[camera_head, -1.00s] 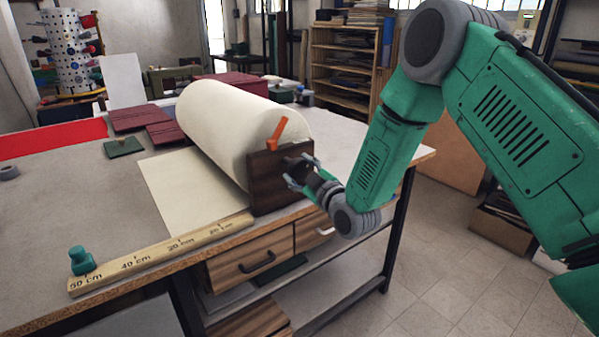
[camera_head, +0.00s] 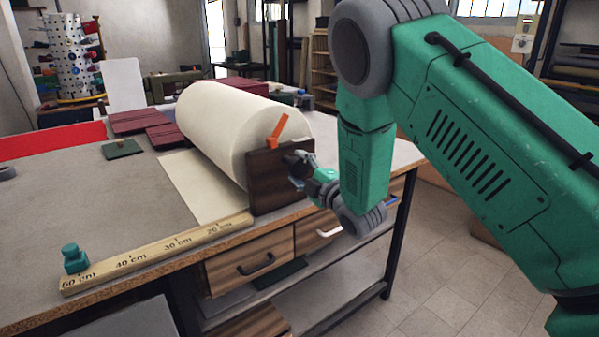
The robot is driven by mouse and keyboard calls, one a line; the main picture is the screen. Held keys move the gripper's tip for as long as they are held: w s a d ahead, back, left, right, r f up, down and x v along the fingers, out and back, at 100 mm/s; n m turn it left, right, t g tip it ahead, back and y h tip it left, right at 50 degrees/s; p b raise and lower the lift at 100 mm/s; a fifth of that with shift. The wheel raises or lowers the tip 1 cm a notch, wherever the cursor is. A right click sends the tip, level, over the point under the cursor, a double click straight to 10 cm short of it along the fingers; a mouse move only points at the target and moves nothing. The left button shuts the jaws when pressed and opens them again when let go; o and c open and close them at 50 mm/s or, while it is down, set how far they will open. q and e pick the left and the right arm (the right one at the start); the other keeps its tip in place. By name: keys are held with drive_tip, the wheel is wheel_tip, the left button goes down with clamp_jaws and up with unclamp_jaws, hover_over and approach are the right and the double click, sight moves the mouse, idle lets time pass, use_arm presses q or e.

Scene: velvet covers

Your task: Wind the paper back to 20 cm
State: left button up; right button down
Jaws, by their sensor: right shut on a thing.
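A big cream paper roll (camera_head: 218,118) lies on the workbench with a dark wooden end plate (camera_head: 270,182) at its near end. The loose paper sheet (camera_head: 200,180) lies flat on the bench, left of the roll. Its free edge meets the wooden ruler (camera_head: 150,256) between the 30 cm and 20 cm marks, nearer 20 cm. An orange lever (camera_head: 277,129) sticks up above the end plate. My right gripper (camera_head: 296,168) is shut at the plate's outer face on a dark crank handle, mostly hidden by the fingers. My left gripper is out of view.
A teal knob-like block (camera_head: 74,259) sits at the ruler's 50 cm end. Dark red covers (camera_head: 140,121) and a green piece (camera_head: 121,149) lie behind on the bench. Drawers (camera_head: 250,258) are below the front edge.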

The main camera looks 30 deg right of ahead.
drive_tip(key=shift+w+r+n+b, duration=0.2)
drive_tip(key=shift+n+b, duration=0.15)
drive_tip(key=shift+n, duration=0.55)
idle(0.3)
drive_tip(key=c, duration=0.9)
unclamp_jaws()
drive_tip(key=shift+o, duration=0.8)
drive_tip(key=shift+w+f, duration=0.2)
drive_tip(key=shift+f, duration=0.1)
drive_tip(key=s+d+f, duration=0.1)
drive_tip(key=s, duration=1.1)
drive_tip(key=shift+f, duration=0.15)
